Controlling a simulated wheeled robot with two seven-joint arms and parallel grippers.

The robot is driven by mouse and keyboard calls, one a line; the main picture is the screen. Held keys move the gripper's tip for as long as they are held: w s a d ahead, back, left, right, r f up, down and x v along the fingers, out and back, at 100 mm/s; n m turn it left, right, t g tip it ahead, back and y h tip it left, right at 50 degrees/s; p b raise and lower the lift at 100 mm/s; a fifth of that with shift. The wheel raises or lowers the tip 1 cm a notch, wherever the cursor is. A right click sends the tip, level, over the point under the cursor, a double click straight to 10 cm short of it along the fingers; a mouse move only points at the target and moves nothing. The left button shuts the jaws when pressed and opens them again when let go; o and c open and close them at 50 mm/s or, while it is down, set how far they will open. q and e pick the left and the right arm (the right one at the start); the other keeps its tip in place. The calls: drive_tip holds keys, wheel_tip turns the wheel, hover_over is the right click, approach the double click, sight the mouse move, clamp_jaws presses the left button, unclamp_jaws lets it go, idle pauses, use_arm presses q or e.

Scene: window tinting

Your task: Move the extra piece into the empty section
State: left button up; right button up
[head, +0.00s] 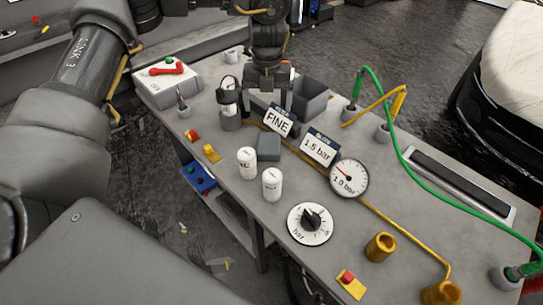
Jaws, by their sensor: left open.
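My left gripper (270,98) points down over the far part of the grey table (335,225), open, behind the FINE sign (278,121). Its fingertips are partly hidden by that sign. I cannot tell which thing is the extra piece or the empty section. Two white canisters (247,163) (272,185) stand upright near the middle. A small clear bottle with a white label (228,102) stands in a grey holder (230,123) left of my gripper. A grey open bin (311,98) is just right of it. My right gripper is not in view.
A 1.5 bar sign (319,147), a gauge (349,178) and a dial (310,223) line the middle. A grey block (268,147) sits behind the canisters. Green (402,150) and yellow (372,110) hoses arch at right. Brass cups (381,247) stand in front.

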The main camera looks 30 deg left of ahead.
use_arm(q)
wheel_tip(320, 180, down, 4)
drive_tip(key=b, duration=0.3)
drive_tip(key=p, duration=0.1)
hover_over(269, 143)
wheel_tip(269, 143, down, 6)
drive_tip(key=shift+w+a+r, duration=0.1)
drive_tip(key=shift+w+a, duration=0.05)
drive_tip(key=shift+f, duration=0.35)
drive_tip(key=shift+f+p, duration=0.35)
drive_tip(key=shift+f, duration=0.05)
wheel_tip(269, 143, down, 4)
drive_tip(key=shift+f+p, duration=0.2)
drive_tip(key=shift+p, duration=0.4)
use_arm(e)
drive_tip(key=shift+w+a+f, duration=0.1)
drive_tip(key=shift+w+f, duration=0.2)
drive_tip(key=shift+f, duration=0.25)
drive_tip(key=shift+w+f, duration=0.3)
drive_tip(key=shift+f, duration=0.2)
use_arm(q)
drive_tip(key=shift+c, duration=0.3)
